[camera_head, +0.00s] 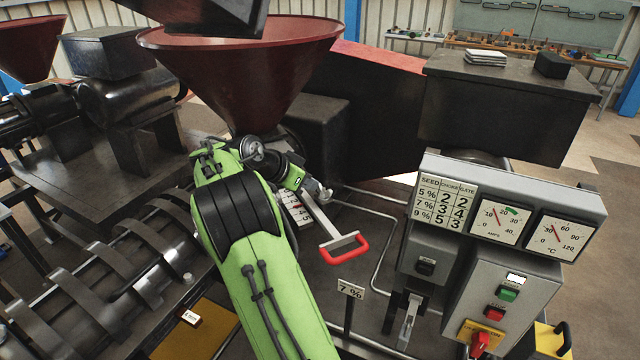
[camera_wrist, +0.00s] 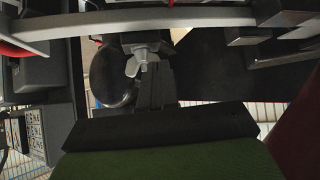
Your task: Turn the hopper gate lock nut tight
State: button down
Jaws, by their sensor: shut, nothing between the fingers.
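The hopper gate lock nut (camera_wrist: 140,60) is a small silver wing nut, seen in the upper middle of the wrist view. My gripper (camera_wrist: 156,88) is shut, with its dark fingers right beside the nut. I cannot tell whether they touch it. In the head view my green arm reaches to the foot of the dark red hopper (camera_head: 240,70) and mostly hides the fingers and nut. The gate lever (camera_head: 330,225) with its red handle (camera_head: 345,249) sticks out below my wrist. A scale plate (camera_head: 297,210) with red marks shows partly behind my arm.
The control box with a seed/choke/gate table (camera_head: 443,210) and two dials stands to the right. A "7 %" sign (camera_head: 351,289) stands in front. The ribbed press barrel (camera_head: 130,255) lies left of my arm. Bent pipes (camera_head: 385,245) run right of the lever.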

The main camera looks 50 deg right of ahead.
jog(key=shift+w+d, duration=0.4)
jog(key=shift+d, duration=0.2)
dwell(0.9)
dwell(0.4)
jog(key=shift+s+d+f+b, duration=0.1)
jog(key=shift+s+d+b, duration=0.1)
jog(key=shift+s+b, duration=0.35)
jog(key=p+v, duration=0.3)
jog(key=v, duration=1.3)
jog(key=shift+w+a+p, duration=0.15)
jog(key=shift+a+p, duration=0.05)
jog(key=shift+p, duration=0.2)
